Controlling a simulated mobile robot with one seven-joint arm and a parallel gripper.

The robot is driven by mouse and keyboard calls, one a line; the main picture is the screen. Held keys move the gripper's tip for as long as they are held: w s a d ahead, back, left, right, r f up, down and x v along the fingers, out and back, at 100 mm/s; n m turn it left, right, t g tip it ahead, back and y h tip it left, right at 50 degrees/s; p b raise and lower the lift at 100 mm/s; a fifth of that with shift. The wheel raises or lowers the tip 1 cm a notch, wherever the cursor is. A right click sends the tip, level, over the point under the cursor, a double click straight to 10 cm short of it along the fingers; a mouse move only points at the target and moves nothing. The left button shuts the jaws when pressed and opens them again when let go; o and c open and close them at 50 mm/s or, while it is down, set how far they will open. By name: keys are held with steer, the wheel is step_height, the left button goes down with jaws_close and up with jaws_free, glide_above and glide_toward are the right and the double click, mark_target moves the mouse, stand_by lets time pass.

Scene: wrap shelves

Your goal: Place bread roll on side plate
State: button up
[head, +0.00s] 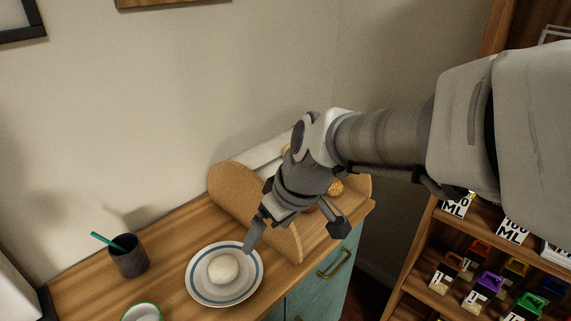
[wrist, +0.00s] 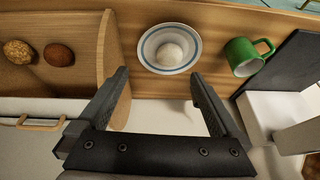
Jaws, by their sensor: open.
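A pale round bread roll (head: 223,267) rests on the side plate (head: 196,287), a white plate with a blue ring. The roll (wrist: 170,54) and plate (wrist: 193,41) also show in the wrist view, ahead of the fingertips. My gripper (head: 295,232) is open and empty, above the counter beside the plate and in front of the wooden bread box (head: 240,197). In the wrist view its fingers (wrist: 160,82) are spread wide with nothing between them. One fingertip overlaps the plate's right rim in the head view; the roll is clear of both fingers.
Two brown rolls (wrist: 60,55) lie in the bread box. A green mug (wrist: 241,57) stands right of the plate in the wrist view. A dark cup (head: 129,257) holds a teal stick. Shelves (head: 440,245) with coloured items stand right; the wall is behind.

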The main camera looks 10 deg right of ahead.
steer(key=s+d+r+m+t+h, duration=0.2)
steer(key=s+d+r+m+h, duration=0.1)
steer(key=s+d+r+m, duration=0.2)
steer(key=s+d+m, duration=0.2)
steer(key=s+d, duration=0.2)
steer(key=s, duration=0.1)
steer(key=shift+d, duration=0.15)
steer(key=shift+s, duration=0.1)
step_height(320, 180, up, 4)
steer(key=p, duration=0.4)
steer(key=shift+r, duration=0.2)
